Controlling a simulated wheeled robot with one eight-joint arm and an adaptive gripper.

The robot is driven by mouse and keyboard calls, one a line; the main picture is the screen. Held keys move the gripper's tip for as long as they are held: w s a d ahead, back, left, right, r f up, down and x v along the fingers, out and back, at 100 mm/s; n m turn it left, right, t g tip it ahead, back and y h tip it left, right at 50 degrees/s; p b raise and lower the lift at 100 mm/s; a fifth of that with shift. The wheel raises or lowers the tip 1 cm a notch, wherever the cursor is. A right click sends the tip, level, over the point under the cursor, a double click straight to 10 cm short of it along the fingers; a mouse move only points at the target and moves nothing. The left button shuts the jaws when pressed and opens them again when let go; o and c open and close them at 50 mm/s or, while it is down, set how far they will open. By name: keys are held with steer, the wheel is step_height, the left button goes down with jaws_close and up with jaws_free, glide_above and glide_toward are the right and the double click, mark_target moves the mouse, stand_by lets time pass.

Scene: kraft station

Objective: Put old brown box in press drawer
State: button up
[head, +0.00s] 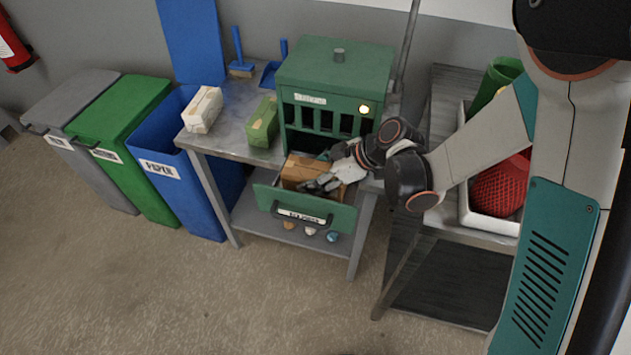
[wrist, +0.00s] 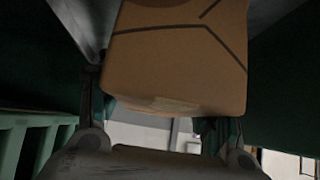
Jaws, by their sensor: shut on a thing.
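The old brown box (head: 303,169) sits in the open press drawer (head: 312,213) of the green press (head: 330,75), partly hidden by the drawer front and my gripper. My gripper (head: 318,184) reaches in from the right and is shut on the box at its near right side. In the wrist view the brown box (wrist: 180,60) fills the upper middle, with dark seam lines and a torn pale patch on its lower edge. Gripper fingers show at either side of it. I cannot tell whether the box touches the drawer floor.
A green box (head: 263,122) and a pale wrapped package (head: 203,109) lie on the metal table left of the press. Blue (head: 190,190), green and grey bins stand further left. A white tray with a red net bag (head: 500,188) is on the right bench. Floor in front is clear.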

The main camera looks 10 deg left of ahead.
steer(key=shift+f, duration=0.55)
steer(key=shift+f, duration=0.15)
steer(key=o, duration=1.2)
